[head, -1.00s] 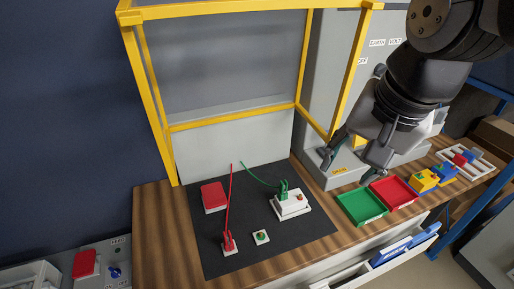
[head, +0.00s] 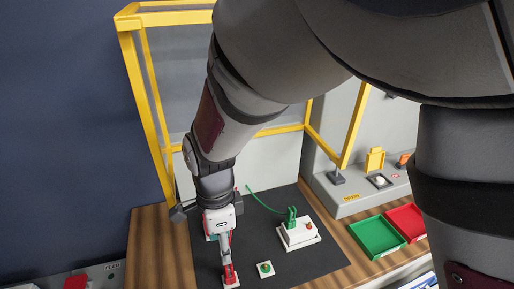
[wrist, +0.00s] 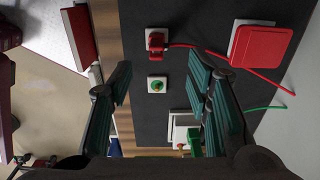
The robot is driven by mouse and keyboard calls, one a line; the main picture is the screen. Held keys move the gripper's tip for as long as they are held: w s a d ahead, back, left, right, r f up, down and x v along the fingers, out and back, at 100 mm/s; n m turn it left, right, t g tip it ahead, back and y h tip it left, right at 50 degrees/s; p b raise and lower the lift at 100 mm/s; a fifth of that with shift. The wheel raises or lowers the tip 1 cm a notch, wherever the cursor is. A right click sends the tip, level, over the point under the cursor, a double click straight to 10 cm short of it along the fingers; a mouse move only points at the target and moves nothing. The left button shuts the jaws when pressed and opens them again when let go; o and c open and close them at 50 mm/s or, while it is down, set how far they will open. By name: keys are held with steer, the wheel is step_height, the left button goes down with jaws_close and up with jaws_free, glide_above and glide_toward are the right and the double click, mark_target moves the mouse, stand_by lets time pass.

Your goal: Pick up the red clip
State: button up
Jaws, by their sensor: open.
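The red clip (head: 230,275) sits on a small white plate at the front of the black mat, with a red cable running from it. In the wrist view the red clip (wrist: 156,41) is above the middle of the picture, beyond the fingertips. My gripper (head: 225,250) points down close to the clip, and in the head view its fingers partly overlap it. I cannot tell the exact height of the fingertips above the clip.
A white plate with a green knob (head: 265,268) is beside the clip. A green clip (head: 291,215) stands on a white box (head: 298,235). A red box (wrist: 265,45) lies near the right finger. A green tray (head: 375,237) and red tray (head: 408,220) are at the right.

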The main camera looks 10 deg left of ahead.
mark_target(229, 271)
step_height(229, 271, down, 6)
steer(key=shift+d+f, duration=0.1)
steer(key=shift+f, duration=0.1)
steer(key=f, duration=0.4)
steer(key=shift+d+b, duration=0.3)
steer(key=shift+f, duration=0.6)
steer(key=shift+c, duration=0.6)
jaws_close()
